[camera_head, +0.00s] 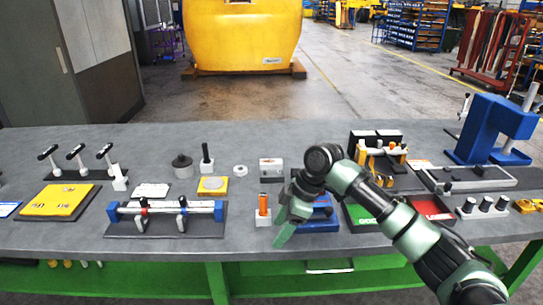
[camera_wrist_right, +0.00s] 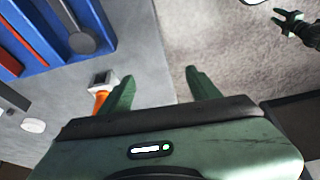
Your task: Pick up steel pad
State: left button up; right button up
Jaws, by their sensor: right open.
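I cannot tell for sure which piece is the steel pad. A yellow plate (camera_head: 212,186) with a pale round face, a small pale round piece (camera_head: 240,171) and a grey metal block (camera_head: 271,168) lie near the middle of the bench. My right gripper (camera_head: 283,235) is at the bench's front edge, pointing down, right of an upright orange piece on a pale block (camera_head: 263,216). In the right wrist view my right gripper (camera_wrist_right: 158,90) has its green fingers apart with nothing between them. The orange piece (camera_wrist_right: 101,99) stands beside one finger.
A blue tray (camera_head: 318,222) lies behind my right arm and is partly hidden. A blue-ended clamp fixture (camera_head: 165,211) stands to the left. A blue press (camera_head: 482,130) stands at the right. Bare bench (camera_head: 255,144) shows along the back.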

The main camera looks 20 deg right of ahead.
aim_at(266, 164)
jog(key=i+l, duration=0.25)
jog(key=i, duration=0.2)
jog(key=i+l, duration=0.2)
jog(key=i, duration=0.25)
jog(key=i+l, duration=0.25)
jog(key=i, duration=0.2)
